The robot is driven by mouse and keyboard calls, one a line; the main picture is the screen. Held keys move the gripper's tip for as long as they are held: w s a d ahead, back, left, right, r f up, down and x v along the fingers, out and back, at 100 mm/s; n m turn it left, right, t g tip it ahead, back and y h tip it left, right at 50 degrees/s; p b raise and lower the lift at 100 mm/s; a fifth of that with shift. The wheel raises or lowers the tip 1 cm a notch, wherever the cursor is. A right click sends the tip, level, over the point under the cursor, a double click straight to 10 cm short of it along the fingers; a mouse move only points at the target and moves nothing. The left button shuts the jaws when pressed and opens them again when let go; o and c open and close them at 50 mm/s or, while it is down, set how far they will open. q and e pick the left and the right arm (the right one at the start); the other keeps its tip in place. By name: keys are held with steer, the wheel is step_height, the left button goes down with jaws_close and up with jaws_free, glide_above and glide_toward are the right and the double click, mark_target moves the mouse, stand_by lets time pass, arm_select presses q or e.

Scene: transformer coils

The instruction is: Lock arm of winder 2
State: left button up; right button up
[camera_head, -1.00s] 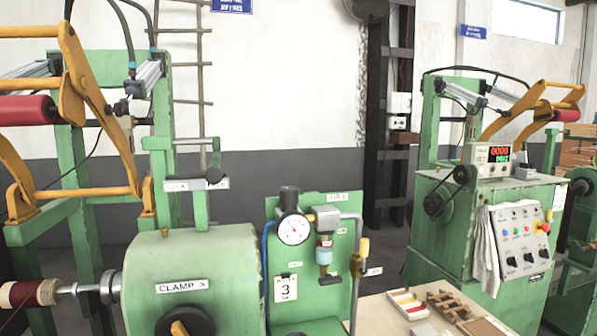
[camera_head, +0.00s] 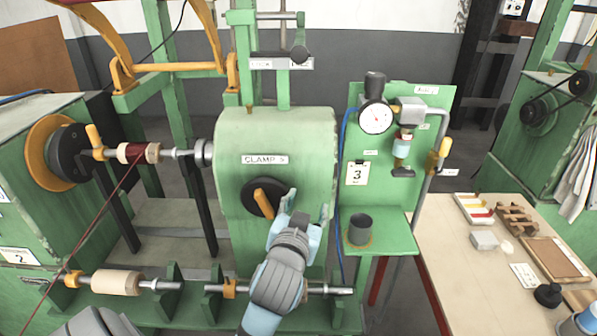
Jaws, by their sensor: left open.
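Winder 2, with a "2" label (camera_head: 20,256) at lower left, has a green clamp housing (camera_head: 275,135) in the middle. Above it a plate with small writing (camera_head: 262,64) carries a lever with a dark knob (camera_head: 299,54) toward its right end. The orange arm (camera_head: 165,67) shows at upper left; its top is out of frame. My left gripper (camera_head: 306,205) is open and empty in front of the housing, just right of the orange clamp handle (camera_head: 265,201) and below the knob. Contact with the housing is unclear.
A pressure gauge (camera_head: 376,118) and a grey cup (camera_head: 360,228) are on the green stand to the right. A wooden table (camera_head: 440,235) holds a tray and small parts. A wound coil (camera_head: 138,153) sits on the shaft at left. A lower shaft carries a tan bobbin (camera_head: 118,283).

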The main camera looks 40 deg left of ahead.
arm_select(q)
step_height(320, 180, up, 9)
steer(key=w+a+n+t+y, duration=0.1)
steer(key=w+n+t+y, duration=0.1)
steer(key=n+t+y, duration=0.2)
steer(key=y, duration=0.3)
glide_toward(299, 57)
steer(key=p+x, duration=0.2)
steer(key=x, duration=0.8)
steer(key=shift+w+a+r, duration=0.2)
steer(key=shift+w+r, duration=0.05)
steer(key=shift+c, duration=1.4)
steer(key=shift+f, duration=0.1)
jaws_close()
